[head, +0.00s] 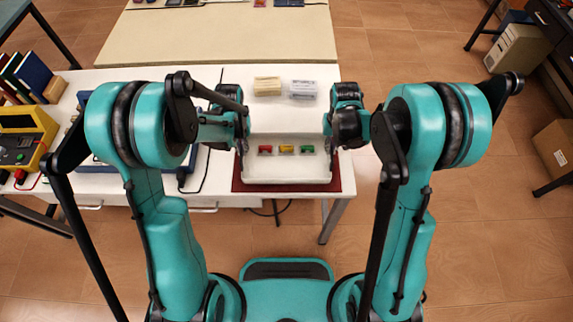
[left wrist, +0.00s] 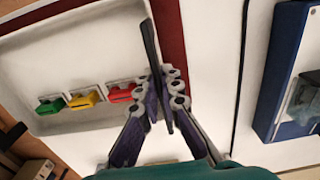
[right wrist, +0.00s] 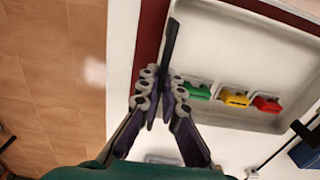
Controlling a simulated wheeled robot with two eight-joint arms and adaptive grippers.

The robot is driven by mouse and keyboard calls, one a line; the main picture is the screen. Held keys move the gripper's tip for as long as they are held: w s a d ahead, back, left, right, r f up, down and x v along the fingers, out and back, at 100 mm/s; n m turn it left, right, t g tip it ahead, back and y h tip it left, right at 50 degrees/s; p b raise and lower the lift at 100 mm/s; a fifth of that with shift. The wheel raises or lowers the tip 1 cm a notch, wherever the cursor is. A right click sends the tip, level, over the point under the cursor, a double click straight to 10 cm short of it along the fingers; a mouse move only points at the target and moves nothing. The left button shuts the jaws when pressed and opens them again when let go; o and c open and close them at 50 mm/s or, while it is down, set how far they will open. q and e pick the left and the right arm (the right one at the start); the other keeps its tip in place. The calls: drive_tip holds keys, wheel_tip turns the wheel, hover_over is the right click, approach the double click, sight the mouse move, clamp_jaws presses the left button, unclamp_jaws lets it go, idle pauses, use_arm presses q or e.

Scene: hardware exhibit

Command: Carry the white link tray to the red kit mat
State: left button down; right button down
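The white link tray (head: 289,168) lies over the red kit mat (head: 289,188) at the table's front edge. Mat shows along its front and sides; I cannot tell whether the tray touches the mat. A red (head: 265,150), a yellow (head: 286,149) and a green link (head: 306,149) sit in a row in it. My left gripper (head: 241,143) is at the tray's left wall, its fingers closed on the wall in the left wrist view (left wrist: 162,82). My right gripper (head: 331,143) is at the right wall, its fingers likewise closed on it in the right wrist view (right wrist: 160,84).
Behind the tray are a beige block (head: 267,86) and a clear-looking box (head: 303,89). A yellow instrument (head: 22,135) and books (head: 33,74) stand at the table's left. A blue-edged case (left wrist: 292,75) lies beyond my left gripper.

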use_arm(q)
drive_tip(key=shift+f+b, duration=0.5)
drive_tip(key=shift+f, duration=0.25)
use_arm(e)
drive_tip(key=shift+f, duration=0.75)
use_arm(q)
drive_tip(key=c, duration=1.7)
unclamp_jaws()
drive_tip(key=shift+r, duration=0.2)
use_arm(e)
drive_tip(key=c, duration=1.7)
unclamp_jaws()
drive_tip(key=shift+r, duration=0.15)
use_arm(q)
wheel_tip(320, 180, up, 12)
drive_tip(key=shift+f, duration=0.15)
use_arm(e)
drive_tip(key=shift+r, duration=0.3)
wheel_tip(320, 180, up, 12)
drive_tip(key=shift+f, duration=0.25)
use_arm(q)
drive_tip(key=shift+r, duration=0.2)
use_arm(e)
drive_tip(key=shift+s, duration=0.1)
